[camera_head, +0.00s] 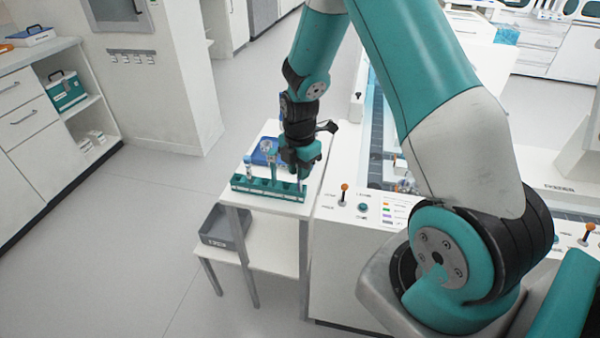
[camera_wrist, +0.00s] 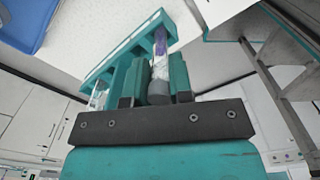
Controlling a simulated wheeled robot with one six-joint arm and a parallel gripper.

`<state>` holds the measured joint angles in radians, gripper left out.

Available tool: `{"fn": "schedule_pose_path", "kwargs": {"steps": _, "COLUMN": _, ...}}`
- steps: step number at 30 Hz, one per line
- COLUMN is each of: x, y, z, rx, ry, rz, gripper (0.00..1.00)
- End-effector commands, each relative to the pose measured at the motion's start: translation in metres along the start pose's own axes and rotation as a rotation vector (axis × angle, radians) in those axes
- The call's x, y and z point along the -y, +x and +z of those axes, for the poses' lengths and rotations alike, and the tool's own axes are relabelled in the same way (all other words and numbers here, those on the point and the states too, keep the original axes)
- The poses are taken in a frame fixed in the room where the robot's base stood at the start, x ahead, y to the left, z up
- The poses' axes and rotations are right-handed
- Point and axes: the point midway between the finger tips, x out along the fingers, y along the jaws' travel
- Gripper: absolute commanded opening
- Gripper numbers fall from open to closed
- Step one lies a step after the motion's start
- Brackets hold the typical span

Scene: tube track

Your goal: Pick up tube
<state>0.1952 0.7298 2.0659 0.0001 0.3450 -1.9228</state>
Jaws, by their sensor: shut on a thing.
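A teal tube rack (camera_head: 268,188) stands along the front edge of a small white table; it also shows in the wrist view (camera_wrist: 125,48). My gripper (camera_head: 298,172) is over the right end of the rack. In the wrist view my gripper (camera_wrist: 161,80) is shut on a clear tube (camera_wrist: 160,66) with a purple part and a dark grey end. The tube's far end is at the rack's end, and I cannot tell whether it is still inside its slot. Other tubes (camera_head: 248,166) stand in the left part of the rack.
A blue tray (camera_head: 264,152) lies behind the rack on the white table. A grey bin (camera_head: 222,228) sits on the lower shelf. A white machine with a control panel (camera_head: 365,207) stands close on the right. The floor at left is clear.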

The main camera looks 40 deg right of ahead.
Motion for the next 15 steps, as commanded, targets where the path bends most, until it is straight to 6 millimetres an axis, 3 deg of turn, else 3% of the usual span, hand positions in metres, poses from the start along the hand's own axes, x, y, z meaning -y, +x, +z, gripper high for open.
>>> {"fn": "schedule_pose_path", "kwargs": {"steps": 8, "x": -0.001, "y": -0.051, "z": 0.000, "rx": 0.002, "ry": 0.000, "rz": 0.006, "gripper": 0.07}}
{"fn": "schedule_pose_path", "kwargs": {"steps": 15, "x": -0.001, "y": -0.123, "z": 0.000, "rx": 0.003, "ry": 0.000, "rz": 0.007, "gripper": 0.07}}
